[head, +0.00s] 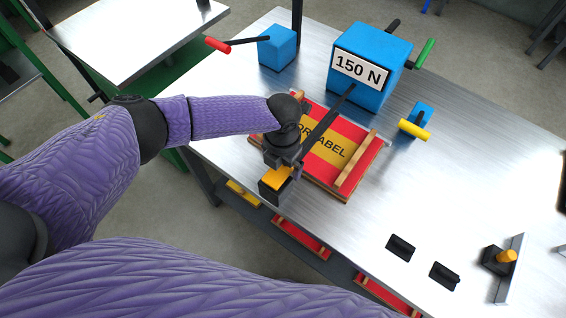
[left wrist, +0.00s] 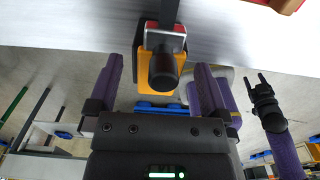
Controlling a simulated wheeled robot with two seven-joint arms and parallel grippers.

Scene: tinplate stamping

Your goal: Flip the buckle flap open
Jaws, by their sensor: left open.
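The buckle, with a yellow flap (head: 278,177) and a dark body (head: 272,190), is at the table's near edge, at the end of a dark strap (head: 322,128). In the left wrist view the orange-yellow flap (left wrist: 156,86) shows with a black round end in front of it. My left gripper (head: 284,160) is directly over the buckle. In its wrist view the two open fingers stand either side of the flap, with gaps on both sides. My right gripper (left wrist: 257,79) shows small in the left wrist view, its fingers apart and empty.
The strap crosses a red and yellow labelled box (head: 354,150) with wooden battens. A blue 150 N block (head: 366,85), a smaller blue block (head: 277,47) and a yellow-handled blue fixture (head: 415,128) stand behind. Black pieces (head: 400,247) lie front right. The table's right middle is clear.

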